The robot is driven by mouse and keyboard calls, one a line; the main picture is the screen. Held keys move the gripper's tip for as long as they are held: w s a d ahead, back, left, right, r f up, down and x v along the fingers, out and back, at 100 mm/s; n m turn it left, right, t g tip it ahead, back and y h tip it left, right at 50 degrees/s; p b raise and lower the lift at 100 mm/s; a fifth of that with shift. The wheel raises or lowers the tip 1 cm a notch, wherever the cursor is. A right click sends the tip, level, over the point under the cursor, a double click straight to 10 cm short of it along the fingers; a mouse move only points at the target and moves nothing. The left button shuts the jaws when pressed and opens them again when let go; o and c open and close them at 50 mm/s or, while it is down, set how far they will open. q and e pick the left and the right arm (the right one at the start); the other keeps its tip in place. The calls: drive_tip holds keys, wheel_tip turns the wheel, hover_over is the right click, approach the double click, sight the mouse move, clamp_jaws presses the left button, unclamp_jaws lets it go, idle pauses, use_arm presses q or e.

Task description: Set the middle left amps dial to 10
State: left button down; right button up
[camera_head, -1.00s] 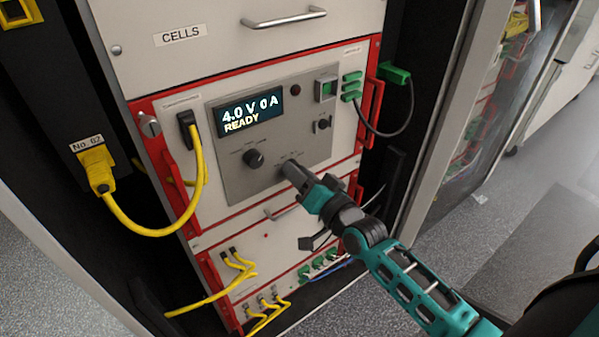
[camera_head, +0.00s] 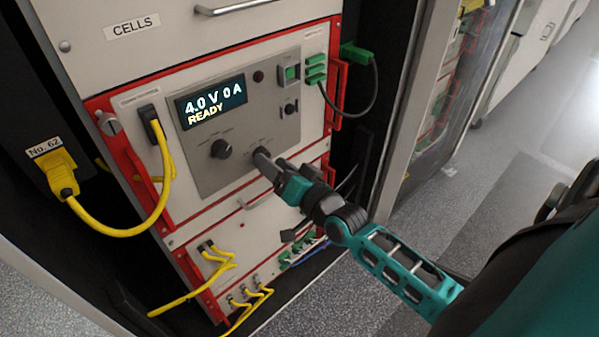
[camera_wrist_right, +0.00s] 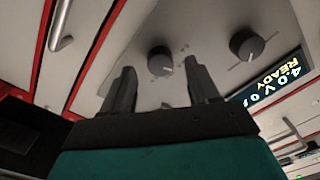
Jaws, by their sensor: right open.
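The grey panel (camera_head: 205,165) carries a lit display (camera_head: 212,100) reading "4.0 V 0 A READY". A dark dial (camera_head: 222,149) sits below the display and also shows in the wrist view (camera_wrist_right: 247,45). The second dial (camera_wrist_right: 160,61), on the amps side, is between my right gripper's open fingers in the wrist view, with a gap on each side. Its pointer setting is too small to read. My left gripper is not in view.
Yellow cables (camera_head: 165,185) loop at the left, and a green plug (camera_head: 355,52) with a black cable is at the right. Red handles (camera_head: 337,95) stick out beside the panel. A metal drawer handle (camera_head: 235,6) is above. Open floor (camera_head: 430,240) lies at the right.

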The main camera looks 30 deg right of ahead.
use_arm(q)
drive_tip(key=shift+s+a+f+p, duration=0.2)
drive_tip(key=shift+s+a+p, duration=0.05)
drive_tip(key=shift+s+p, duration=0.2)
use_arm(e)
drive_tip(key=s+d, duration=0.1)
drive_tip(key=s, duration=1)
drive_tip(key=shift+d, duration=0.3)
use_arm(q)
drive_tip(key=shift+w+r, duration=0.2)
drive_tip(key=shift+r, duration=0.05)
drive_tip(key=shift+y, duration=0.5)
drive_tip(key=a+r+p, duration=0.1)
drive_tip(key=p, duration=0.2)
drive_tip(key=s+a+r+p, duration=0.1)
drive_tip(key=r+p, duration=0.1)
drive_tip(key=p, duration=0.1)
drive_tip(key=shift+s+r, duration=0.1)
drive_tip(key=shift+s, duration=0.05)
use_arm(e)
drive_tip(key=s+a+f+n+g, duration=0.6)
drive_tip(key=a+f+n+g, duration=0.1)
drive_tip(key=a+n, duration=0.1)
drive_tip(key=shift+a+f+n+h, duration=0.3)
drive_tip(key=shift+f+n, duration=0.1)
drive_tip(key=shift+n, duration=0.1)
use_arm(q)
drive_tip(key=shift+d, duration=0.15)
